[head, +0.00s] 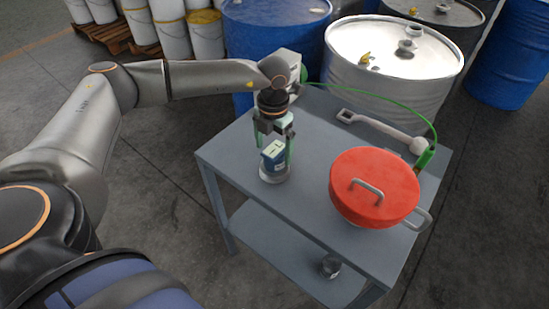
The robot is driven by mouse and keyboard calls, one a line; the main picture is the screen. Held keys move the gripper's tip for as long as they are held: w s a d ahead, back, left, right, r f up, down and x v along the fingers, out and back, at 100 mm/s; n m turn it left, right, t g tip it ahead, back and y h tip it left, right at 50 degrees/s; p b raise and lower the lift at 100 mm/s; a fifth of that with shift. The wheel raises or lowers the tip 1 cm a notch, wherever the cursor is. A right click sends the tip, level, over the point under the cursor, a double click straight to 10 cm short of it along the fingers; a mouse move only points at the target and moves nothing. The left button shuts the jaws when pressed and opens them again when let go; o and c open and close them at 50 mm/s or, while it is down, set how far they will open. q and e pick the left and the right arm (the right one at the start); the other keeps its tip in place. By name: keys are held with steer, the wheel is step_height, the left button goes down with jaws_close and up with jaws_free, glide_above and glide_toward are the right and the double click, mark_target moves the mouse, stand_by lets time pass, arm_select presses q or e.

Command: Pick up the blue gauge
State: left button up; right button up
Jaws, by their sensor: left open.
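The blue gauge (271,156) has a small boxy blue body with a pale top face. It sits over a round silver base (274,175) on the grey table (232,160). My left gripper (275,146) points down from above, with its fingers at the two sides of the gauge's upper part. The gripper is open. I cannot tell whether either finger touches the gauge. My right gripper is not in view.
A red-lidded pot (375,187) stands right of the gauge. Drums (395,85) stand behind the table. A small dark jar (330,266) sits on the lower shelf.

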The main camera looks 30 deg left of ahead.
arm_select(q)
steer(key=shift+w+d+f, duration=0.1)
steer(key=shift+f, duration=1.8)
jaws_close()
